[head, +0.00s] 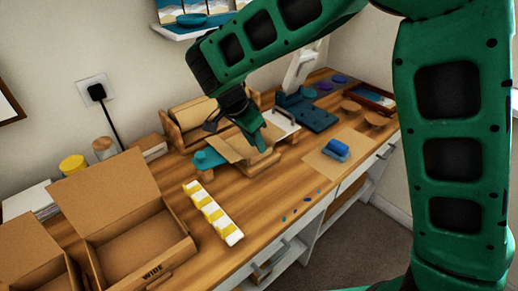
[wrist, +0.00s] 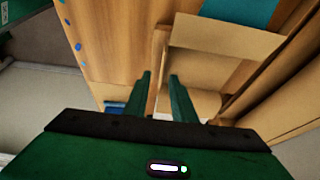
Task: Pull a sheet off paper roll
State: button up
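The brown paper roll (head: 192,114) sits in a wooden holder at the back of the bench, against the wall. A tan sheet (head: 228,149) extends forward from it over the worktop, partly hidden by my gripper. In the wrist view a flat tan panel (wrist: 225,38), perhaps that sheet, lies beyond and right of my fingertips. My gripper (head: 265,146) is over the sheet's right part in the head view. In the wrist view my gripper's two fingers (wrist: 160,75) stand apart with a visible gap. I see nothing clearly pinched between them; contact with the paper cannot be told.
Open cardboard boxes (head: 144,246) fill the left front. A yellow-and-white strip (head: 212,213) lies on the bench (head: 262,204). A teal board (head: 209,158) is beside the sheet. A blue block (head: 337,149) lies on brown paper at right. The bench front is mostly clear.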

jog(key=v, duration=0.6)
jog(key=shift+f, duration=0.1)
jog(key=s+d+r+n+g, duration=0.1)
jog(key=s+d+r, duration=0.15)
jog(key=d, duration=1.05)
jog(key=s+d+r+n+g, duration=0.1)
jog(key=s+d, duration=0.2)
jog(key=d, duration=1)
jog(key=s+d+y, duration=0.2)
jog(key=s+d, duration=0.7)
jog(key=s+d+f+n+y, duration=0.1)
jog(key=s+d, duration=0.1)
jog(key=s, duration=0.5)
jog(key=s+d+f+n, duration=0.1)
jog(key=s+f, duration=0.1)
jog(key=s, duration=0.5)
jog(key=shift+s+d+g+y, duration=0.25)
jog(key=shift+d+g+y, duration=0.05)
jog(key=shift+d+y, duration=0.1)
jog(key=shift+f, duration=0.15)
